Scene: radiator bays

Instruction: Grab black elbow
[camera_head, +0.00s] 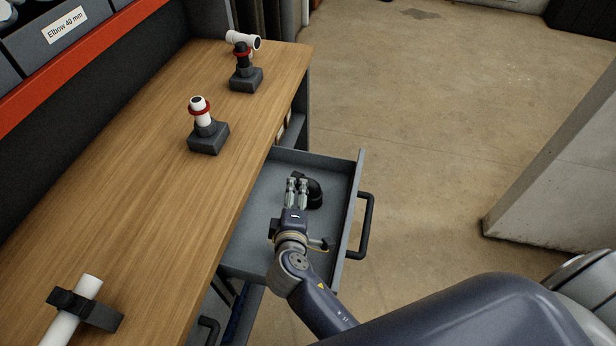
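The black elbow (315,192) lies in the open grey drawer (262,240), near its far end. My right gripper (297,184) reaches into the drawer from the front, with its two grey fingers over the left part of the elbow. The fingers stand slightly apart and hide part of the elbow. I cannot tell whether they touch or grip it. My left gripper is not in view.
The wooden bench (165,190) holds a white pipe with a red ring (201,112) in a dark stand, a second stand with a white tee (242,40), and a white pipe in a dark clamp (87,310). The drawer has a dark handle (366,228). Open floor (440,120) lies right.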

